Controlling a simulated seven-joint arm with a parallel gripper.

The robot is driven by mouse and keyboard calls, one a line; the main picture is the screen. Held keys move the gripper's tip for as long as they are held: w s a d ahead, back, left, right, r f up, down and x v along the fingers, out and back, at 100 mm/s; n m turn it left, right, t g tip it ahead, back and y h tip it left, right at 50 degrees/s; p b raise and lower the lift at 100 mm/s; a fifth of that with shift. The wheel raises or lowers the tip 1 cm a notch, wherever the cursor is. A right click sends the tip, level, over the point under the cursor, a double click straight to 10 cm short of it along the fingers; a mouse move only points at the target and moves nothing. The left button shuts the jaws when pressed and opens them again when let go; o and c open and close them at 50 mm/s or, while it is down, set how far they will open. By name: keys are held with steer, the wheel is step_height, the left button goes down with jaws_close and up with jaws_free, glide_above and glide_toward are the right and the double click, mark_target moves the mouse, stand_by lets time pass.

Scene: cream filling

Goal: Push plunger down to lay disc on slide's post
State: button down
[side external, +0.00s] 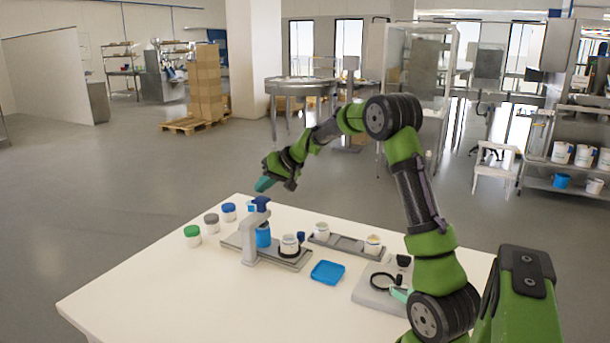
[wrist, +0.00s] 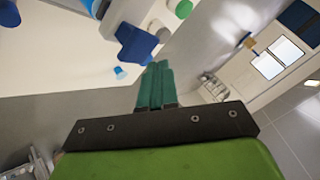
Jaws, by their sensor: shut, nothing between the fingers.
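The blue plunger (side external: 261,203) stands upright on a white dispenser stand (side external: 249,242) with a blue cylinder (side external: 263,236) under it. In the wrist view the plunger's blue top (wrist: 136,43) shows just beyond and left of the fingers. My gripper (side external: 263,184) has teal fingers and is shut and empty. It is in the air above the plunger, apart from it; the fingers also show in the wrist view (wrist: 157,68). The grey slide (side external: 299,263) lies at the stand's foot with a white jar (side external: 289,244) on it. I cannot make out the disc or the post.
Jars with green (side external: 191,231), grey (side external: 211,218) and blue (side external: 228,208) lids stand left of the dispenser. A grey rail (side external: 346,244) with two open jars lies behind. A blue tray (side external: 328,272) and a grey fixture (side external: 371,297) lie to the right. The front table is clear.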

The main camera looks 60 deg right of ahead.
steer(key=shift+f, duration=0.4)
steer(key=shift+f, duration=0.95)
stand_by(0.7)
steer(key=shift+r, duration=1.4)
steer(key=shift+r, duration=3)
